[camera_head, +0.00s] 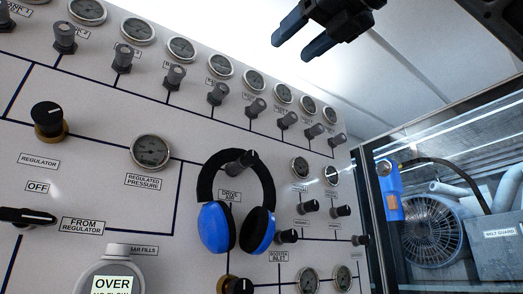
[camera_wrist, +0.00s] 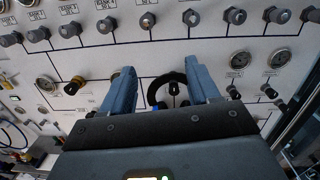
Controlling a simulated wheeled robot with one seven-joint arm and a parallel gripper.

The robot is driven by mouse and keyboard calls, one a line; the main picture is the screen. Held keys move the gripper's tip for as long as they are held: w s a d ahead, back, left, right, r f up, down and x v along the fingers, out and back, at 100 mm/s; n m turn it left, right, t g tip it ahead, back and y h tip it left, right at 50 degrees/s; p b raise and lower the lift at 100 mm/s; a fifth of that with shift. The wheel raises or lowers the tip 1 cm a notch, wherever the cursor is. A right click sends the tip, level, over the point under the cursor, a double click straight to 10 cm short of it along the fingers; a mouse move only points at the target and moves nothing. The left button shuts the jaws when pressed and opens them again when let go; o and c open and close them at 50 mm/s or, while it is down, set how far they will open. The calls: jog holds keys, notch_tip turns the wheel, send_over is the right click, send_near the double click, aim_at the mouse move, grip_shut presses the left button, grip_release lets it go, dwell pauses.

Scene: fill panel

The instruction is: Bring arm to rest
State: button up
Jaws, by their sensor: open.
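My gripper (camera_head: 306,42) is at the top of the head view, raised in front of the ceiling and apart from the panel. Its two blue-padded fingers are spread and nothing is between them. In the wrist view my gripper (camera_wrist: 160,88) points toward the panel (camera_head: 105,195), with its fingers apart and empty. My arm shows only in part, at the top right of the head view.
Blue and black headphones (camera_head: 265,228) hang on the panel over a knob; their band (camera_wrist: 158,92) shows between the fingers in the wrist view. Gauges and knobs cover the panel. At right a glass window shows a fan (camera_head: 432,231). Open air surrounds the gripper.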

jog(key=w+d+f+m+t, duration=0.1)
jog(key=w+d+f+m, duration=0.2)
jog(key=w+f+m, duration=0.35)
jog(key=w+d+f+m+t+y, duration=0.1)
jog(key=w+d+f+m, duration=0.25)
jog(key=f, duration=0.55)
jog(key=w+d+f+m+t, duration=0.1)
jog(key=w+d+f+m, duration=0.3)
jog(key=f, duration=0.4)
notch_tip(320, 180, down, 28)
jog(key=s+d+m+t+h, duration=0.25)
jog(key=m+h, duration=0.35)
jog(key=m, duration=1.1)
jog(key=s+f+m+g+h, duration=0.1)
jog(key=s+f+m+h, duration=0.3)
jog(key=s+f, duration=0.6)
jog(key=s+f+m+g+h, duration=0.15)
jog(key=s+f+m, duration=0.35)
jog(key=s+f, duration=0.5)
jog(key=s+d+f+m+g, duration=0.1)
jog(key=s+f+m, duration=0.1)
jog(key=s, duration=1)
jog(key=s+d+f+m+g, duration=0.1)
jog(key=s+f, duration=0.3)
jog(key=s, duration=0.9)
jog(key=shift+s+f+m+g, duration=0.2)
jog(key=shift+f+m+g, duration=0.1)
jog(key=shift+m+g, duration=0.4)
